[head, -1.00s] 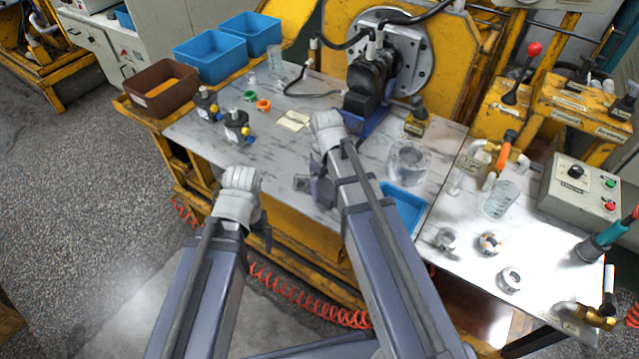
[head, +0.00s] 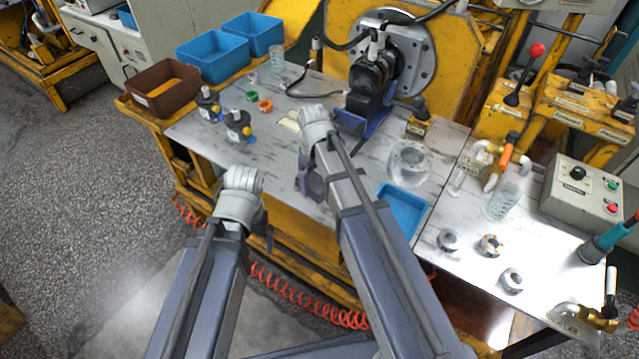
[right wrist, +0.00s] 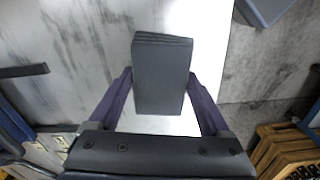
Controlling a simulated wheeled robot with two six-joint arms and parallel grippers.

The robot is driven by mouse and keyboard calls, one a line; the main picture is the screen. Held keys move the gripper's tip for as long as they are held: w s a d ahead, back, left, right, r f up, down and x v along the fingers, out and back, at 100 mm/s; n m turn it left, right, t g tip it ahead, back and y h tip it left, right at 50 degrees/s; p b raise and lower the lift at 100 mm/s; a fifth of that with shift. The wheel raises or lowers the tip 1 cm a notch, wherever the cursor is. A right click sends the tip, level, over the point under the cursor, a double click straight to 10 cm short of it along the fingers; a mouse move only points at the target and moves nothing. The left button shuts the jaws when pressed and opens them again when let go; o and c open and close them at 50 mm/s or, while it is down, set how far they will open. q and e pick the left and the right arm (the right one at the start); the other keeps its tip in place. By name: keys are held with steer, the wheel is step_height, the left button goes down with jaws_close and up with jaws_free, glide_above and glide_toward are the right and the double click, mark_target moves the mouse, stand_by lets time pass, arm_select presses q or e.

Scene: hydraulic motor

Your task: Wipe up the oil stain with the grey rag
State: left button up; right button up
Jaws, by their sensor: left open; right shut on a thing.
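The grey rag (right wrist: 162,75) is a dark grey folded block in the right wrist view. My right gripper (right wrist: 160,100) is shut on it, one purple finger on each side. In the head view my right gripper (head: 305,182) is over the front part of the marble-topped table (head: 260,160), and its arm hides most of it and the rag. My left gripper (head: 267,232) is near the table's front edge, mostly hidden behind its wrist; it is open and holds nothing that I can see. I cannot make out the oil stain in either view.
A blue tray (head: 403,210) lies right of my right arm, with a clear round container (head: 409,163) behind it. Two dark-topped fittings (head: 238,127) and small coloured rings stand at the left. The black motor (head: 370,85) is at the back. A pale paper (head: 290,122) lies beside my right wrist.

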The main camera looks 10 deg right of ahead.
mark_target(293, 178)
steer(key=shift+w, duration=0.1)
steer(key=shift+w+a+f, duration=0.1)
steer(key=shift+w+a, duration=1.15)
steer(key=shift+a, duration=0.05)
steer(key=shift+w+a, duration=1.3)
steer(key=shift+w, duration=0.15)
step_height(293, 178, up, 6)
steer(key=p, duration=0.6)
steer(key=shift+s, duration=0.1)
steer(key=shift+r+p, duration=1.45)
steer(key=shift+r, duration=0.1)
